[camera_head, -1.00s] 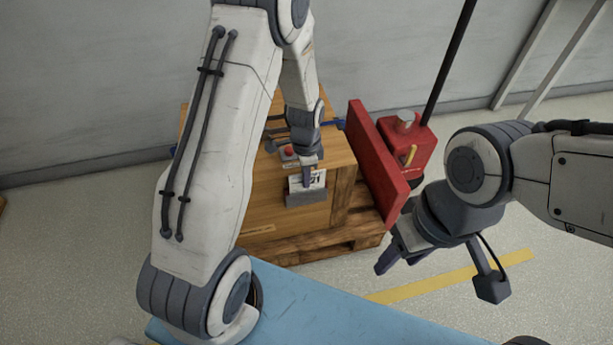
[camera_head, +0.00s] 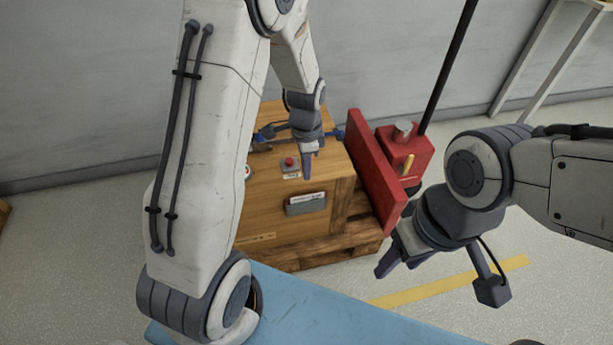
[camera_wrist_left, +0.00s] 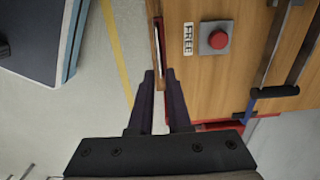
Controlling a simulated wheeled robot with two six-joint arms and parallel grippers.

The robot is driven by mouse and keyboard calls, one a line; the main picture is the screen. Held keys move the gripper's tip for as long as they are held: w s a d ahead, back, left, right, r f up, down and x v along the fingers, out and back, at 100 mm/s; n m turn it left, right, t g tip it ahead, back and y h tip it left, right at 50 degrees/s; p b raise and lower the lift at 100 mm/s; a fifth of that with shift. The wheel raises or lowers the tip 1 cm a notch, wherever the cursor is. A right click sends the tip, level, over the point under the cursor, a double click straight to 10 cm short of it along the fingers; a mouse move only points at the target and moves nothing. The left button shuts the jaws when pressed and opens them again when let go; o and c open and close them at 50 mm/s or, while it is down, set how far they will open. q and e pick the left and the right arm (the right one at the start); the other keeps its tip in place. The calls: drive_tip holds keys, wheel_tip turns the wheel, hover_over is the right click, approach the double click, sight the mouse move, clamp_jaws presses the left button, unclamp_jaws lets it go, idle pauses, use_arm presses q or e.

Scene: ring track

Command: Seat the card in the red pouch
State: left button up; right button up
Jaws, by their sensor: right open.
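The card (camera_head: 307,197) is a white strip showing above the rim of a pouch (camera_head: 306,207) on the front of the wooden box. This pouch looks grey in the head view, not red. Most of the card is hidden inside it; whether it touches the bottom cannot be seen. My left gripper (camera_head: 307,165) is above and behind the pouch, clear of the card. In the left wrist view, its two dark fingers (camera_wrist_left: 159,88) are apart with nothing clearly held between them. My right gripper (camera_head: 403,260) is open and empty, right of the box.
The wooden box (camera_head: 265,200) stands on a pallet (camera_head: 330,247). A red button (camera_head: 289,162) is on its top; the left wrist view shows a "FREE" label (camera_wrist_left: 188,39) beside it. A red panel (camera_head: 376,170) and red canister (camera_head: 405,150) stand right. A blue surface (camera_head: 330,310) is in front.

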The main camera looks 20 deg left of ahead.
use_arm(q)
drive_tip(key=s+d+r+n, duration=0.2)
drive_tip(key=s+d+r, duration=0.9)
drive_tip(key=d+r, duration=0.15)
drive_tip(key=s+d+r+n+h, duration=0.1)
drive_tip(key=s+r, duration=0.3)
drive_tip(key=s, duration=0.8)
drive_tip(key=shift+s+d+n+p, duration=0.4)
drive_tip(key=shift+n+p, duration=0.05)
drive_tip(key=shift+n, duration=0.05)
drive_tip(key=shift+r, duration=0.1)
wheel_tip(320, 180, up, 27)
drive_tip(key=p, duration=2.7)
drive_tip(key=shift+r, duration=0.15)
